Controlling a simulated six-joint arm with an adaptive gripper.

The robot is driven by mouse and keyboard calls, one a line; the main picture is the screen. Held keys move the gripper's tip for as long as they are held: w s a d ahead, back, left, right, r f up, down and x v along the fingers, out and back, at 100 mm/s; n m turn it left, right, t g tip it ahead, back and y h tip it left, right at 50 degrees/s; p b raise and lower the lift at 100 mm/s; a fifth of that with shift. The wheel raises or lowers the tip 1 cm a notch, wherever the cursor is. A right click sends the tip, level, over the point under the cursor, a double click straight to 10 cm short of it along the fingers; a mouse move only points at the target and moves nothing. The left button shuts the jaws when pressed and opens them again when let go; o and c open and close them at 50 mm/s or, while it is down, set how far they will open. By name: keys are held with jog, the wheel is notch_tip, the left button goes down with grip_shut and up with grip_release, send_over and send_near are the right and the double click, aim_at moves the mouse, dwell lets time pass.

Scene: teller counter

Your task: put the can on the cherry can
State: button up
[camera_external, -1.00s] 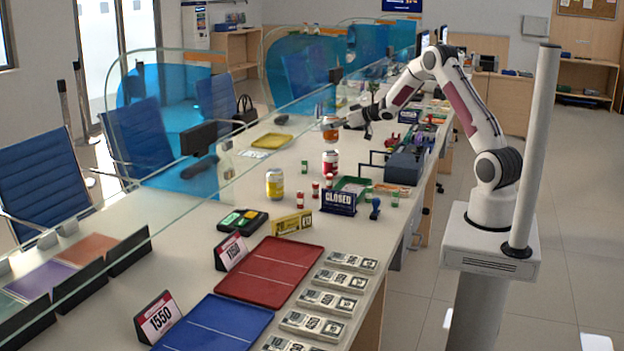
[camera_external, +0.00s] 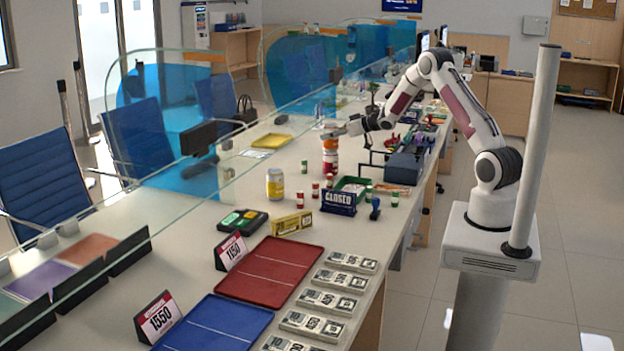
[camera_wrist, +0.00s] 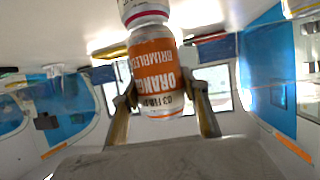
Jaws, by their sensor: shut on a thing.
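My gripper (camera_external: 334,134) is shut on an orange can (camera_external: 330,144), directly above the cherry can (camera_external: 330,168). The cherry can is red and white and stands upright on the counter. In the external view the orange can's lower end meets the cherry can's top with no clear gap. In the wrist view, the orange can (camera_wrist: 160,72), with "ORANGE" lettering, sits between my two fingers (camera_wrist: 163,98). The cherry can's white and red end (camera_wrist: 145,10) adjoins it there. The cans look roughly in line; whether weight rests on the cherry can is not clear.
A yellow can (camera_external: 275,184) stands to the front left. Small red and green cylinders (camera_external: 315,190), a CLOSED sign (camera_external: 339,202) and a green tray (camera_external: 352,184) are nearby. A glass screen (camera_external: 215,175) runs along the left.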

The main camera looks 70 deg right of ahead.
jog(key=o, duration=1.4)
jog(key=shift+f, duration=0.1)
jog(key=shift+v, duration=6.1)
jog(key=shift+w+a, duration=0.1)
